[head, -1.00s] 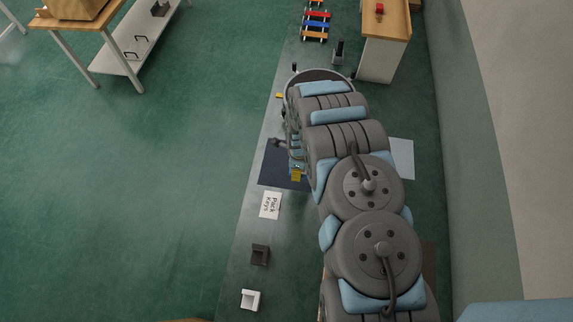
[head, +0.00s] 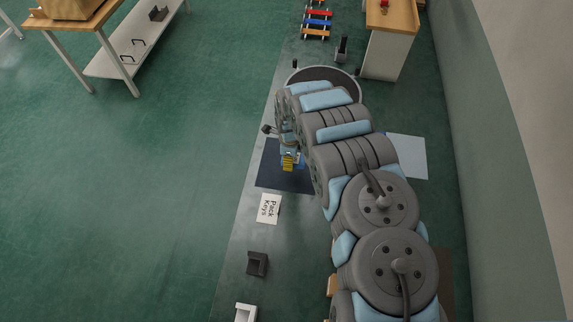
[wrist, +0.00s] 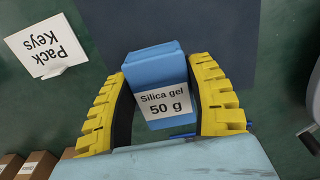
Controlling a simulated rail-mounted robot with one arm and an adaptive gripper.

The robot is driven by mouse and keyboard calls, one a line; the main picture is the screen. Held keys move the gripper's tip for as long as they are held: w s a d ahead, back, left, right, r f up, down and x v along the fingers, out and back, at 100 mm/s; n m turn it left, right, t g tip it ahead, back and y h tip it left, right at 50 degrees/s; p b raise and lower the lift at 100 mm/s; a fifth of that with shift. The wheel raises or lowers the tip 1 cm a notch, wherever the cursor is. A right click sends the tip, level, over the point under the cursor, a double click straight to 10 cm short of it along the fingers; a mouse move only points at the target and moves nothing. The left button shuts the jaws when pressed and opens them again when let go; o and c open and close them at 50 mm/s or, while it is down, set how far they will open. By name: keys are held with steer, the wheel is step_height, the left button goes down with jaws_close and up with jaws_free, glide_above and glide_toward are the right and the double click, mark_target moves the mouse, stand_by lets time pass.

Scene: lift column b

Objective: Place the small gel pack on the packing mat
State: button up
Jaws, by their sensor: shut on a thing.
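My gripper (wrist: 160,68) is shut on a blue gel pack (wrist: 157,62) with a white label reading "Silica gel 50 g". The pack sits between the two yellow-ridged fingers. In the head view my gripper (head: 288,162) shows over the dark navy mat (head: 270,178), with the arm covering the mat's right part. In the wrist view the dark mat (wrist: 225,35) lies beyond and below the pack, whose far end overlaps it in the picture. I cannot tell the pack's exact height above the mat.
A white "Pack Keys" sign (head: 268,208) stands beside the mat. A dark holder (head: 257,263) and a white holder (head: 246,312) are nearer. A pale sheet (head: 407,157) lies right of the arm. A round dark platform (head: 335,76) is beyond. Open green floor is on the left.

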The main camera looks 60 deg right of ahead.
steer(key=shift+w+d+f+b, duration=0.35)
steer(key=shift+f+b, duration=0.3)
steer(key=shift+b, duration=0.15)
steer(key=shift+w+d+f+b, duration=0.3)
steer(key=shift+w+f+b, duration=0.1)
steer(key=shift+f+b, duration=0.35)
steer(key=shift+w+d+f+b, duration=0.35)
steer(key=shift+f+b, duration=0.2)
steer(key=shift+b, duration=0.35)
step_height(320, 180, down, 3)
steer(key=b, duration=0.3)
steer(key=shift+r, duration=0.2)
steer(key=o, duration=1.1)
steer(key=shift+r+p, duration=0.8)
steer(key=shift+r, duration=5.25)
